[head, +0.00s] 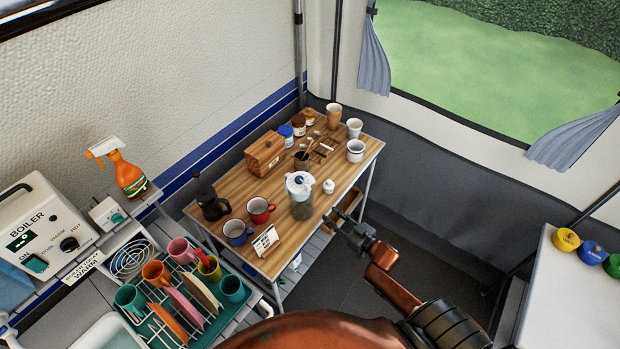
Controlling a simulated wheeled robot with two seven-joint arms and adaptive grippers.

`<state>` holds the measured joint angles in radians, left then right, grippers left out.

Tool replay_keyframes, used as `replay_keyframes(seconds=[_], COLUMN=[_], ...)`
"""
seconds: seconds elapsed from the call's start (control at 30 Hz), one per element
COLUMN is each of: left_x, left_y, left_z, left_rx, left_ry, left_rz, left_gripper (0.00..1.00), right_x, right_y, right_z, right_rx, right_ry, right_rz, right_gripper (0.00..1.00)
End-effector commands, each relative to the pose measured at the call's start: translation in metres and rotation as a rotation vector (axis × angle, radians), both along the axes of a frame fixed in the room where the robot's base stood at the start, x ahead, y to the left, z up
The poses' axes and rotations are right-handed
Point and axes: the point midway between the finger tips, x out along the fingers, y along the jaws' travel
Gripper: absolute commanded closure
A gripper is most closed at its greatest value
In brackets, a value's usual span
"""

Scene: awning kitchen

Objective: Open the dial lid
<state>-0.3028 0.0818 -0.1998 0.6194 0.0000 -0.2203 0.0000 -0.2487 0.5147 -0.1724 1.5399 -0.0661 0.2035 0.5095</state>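A clear jar (302,205) with a white lid (299,184) stands upright near the front right of the wooden table (215,183). The lid sits on the jar and has a small blue part on top; I cannot tell whether this is a dial. My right gripper (338,226) is just right of the jar, past the table's front edge, apart from the jar. It is small and dark here, and its fingers cannot be made out well enough to tell open from shut. My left gripper is not in view.
A small white pot (328,187) stands right of the jar. Red (260,210) and blue (238,233) mugs, a card stand (266,241) and a dark press pot (209,203) stand to its left. A dish rack (176,311) and a boiler (37,227) are farther left.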

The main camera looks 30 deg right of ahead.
Motion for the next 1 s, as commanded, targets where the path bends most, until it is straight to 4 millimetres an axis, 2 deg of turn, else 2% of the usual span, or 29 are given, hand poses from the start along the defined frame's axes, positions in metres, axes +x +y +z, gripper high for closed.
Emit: replay_keyframes(seconds=[0.03,0.1,0.2,0.27,0.37,0.73,1.0], left_x=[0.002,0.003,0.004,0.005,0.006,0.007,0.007], left_y=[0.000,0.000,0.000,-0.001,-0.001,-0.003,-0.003], left_z=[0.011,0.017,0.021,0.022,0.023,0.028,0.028], left_rx=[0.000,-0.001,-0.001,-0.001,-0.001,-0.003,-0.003], left_ry=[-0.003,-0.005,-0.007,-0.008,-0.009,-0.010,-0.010], left_rz=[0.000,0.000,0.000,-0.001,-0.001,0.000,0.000], left_gripper=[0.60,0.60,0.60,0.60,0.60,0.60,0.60], right_x=[0.008,0.013,0.016,0.018,0.025,0.078,0.092], right_y=[0.008,0.019,0.029,0.032,0.036,0.052,0.056], right_z=[0.044,0.083,0.117,0.128,0.133,0.132,0.131], right_rx=[0.011,0.029,0.047,0.053,0.057,0.056,0.054], right_ry=[-0.055,-0.110,-0.158,-0.173,-0.182,-0.181,-0.179], right_rz=[0.033,0.069,0.103,0.114,0.121,0.119,0.119], right_gripper=[0.72,0.72,0.72,0.72,0.72,0.72,0.72])
